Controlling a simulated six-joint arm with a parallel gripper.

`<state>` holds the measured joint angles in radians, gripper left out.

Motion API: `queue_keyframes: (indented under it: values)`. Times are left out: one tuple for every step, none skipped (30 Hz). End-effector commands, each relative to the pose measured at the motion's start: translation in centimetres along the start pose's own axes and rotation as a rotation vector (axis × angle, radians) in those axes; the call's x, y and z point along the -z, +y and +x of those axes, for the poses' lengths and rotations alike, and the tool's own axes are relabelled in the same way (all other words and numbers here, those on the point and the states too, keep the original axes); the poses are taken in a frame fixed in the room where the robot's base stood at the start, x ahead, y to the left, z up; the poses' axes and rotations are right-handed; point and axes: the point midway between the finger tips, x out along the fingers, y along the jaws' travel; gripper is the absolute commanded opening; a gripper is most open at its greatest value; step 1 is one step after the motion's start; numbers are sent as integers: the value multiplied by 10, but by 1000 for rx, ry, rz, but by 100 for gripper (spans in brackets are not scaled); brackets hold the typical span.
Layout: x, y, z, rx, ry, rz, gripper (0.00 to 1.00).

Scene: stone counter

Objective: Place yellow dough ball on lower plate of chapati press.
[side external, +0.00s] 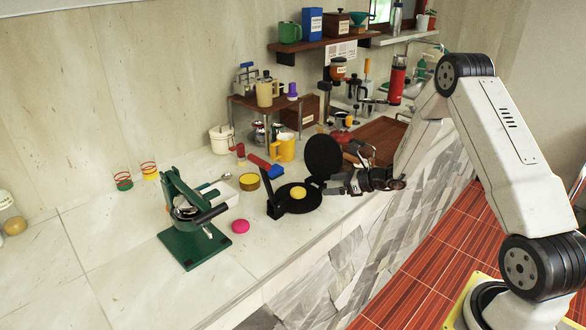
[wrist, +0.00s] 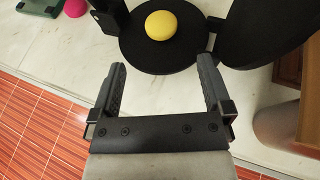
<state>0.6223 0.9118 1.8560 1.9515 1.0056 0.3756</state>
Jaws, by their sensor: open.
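The yellow dough ball (side external: 298,193) rests on the black round lower plate (side external: 311,202) of the chapati press. The press's upper plate (side external: 323,156) stands raised on its hinge side. In the wrist view the dough ball (wrist: 161,25) lies near the middle of the lower plate (wrist: 140,52), and the raised upper plate (wrist: 262,30) is to the right. My gripper (wrist: 161,72) is open and empty, with its fingertips apart at the near edge of the lower plate. In the side view my gripper (side external: 340,184) is just right of the press, clear of the dough ball.
A green press (side external: 190,245) stands to the left, with a pink ball (side external: 240,226) beside it. The counter's front edge is close. The counter at far left is mostly clear.

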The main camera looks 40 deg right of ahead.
Motion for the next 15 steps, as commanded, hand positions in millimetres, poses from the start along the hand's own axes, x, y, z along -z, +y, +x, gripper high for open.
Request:
queue_keyframes:
  values:
    - [0,0,0,0,0,0,100]
    - [0,0,0,0,0,0,100]
    - [0,0,0,0,0,0,100]
    - [0,0,0,0,0,0,100]
    - [0,0,0,0,0,0,100]
    - [0,0,0,0,0,0,100]
    - [0,0,0,0,0,0,100]
    - [0,0,0,0,0,0,100]
    - [0,0,0,0,0,0,100]
    - [0,0,0,0,0,0,100]
    - [0,0,0,0,0,0,100]
    - [0,1,0,-2,1,-2,100]
    - [-1,2,0,-5,3,-5,100]
    - [-1,3,1,-9,5,-10,100]
    - [-2,6,1,-18,10,-19,100]
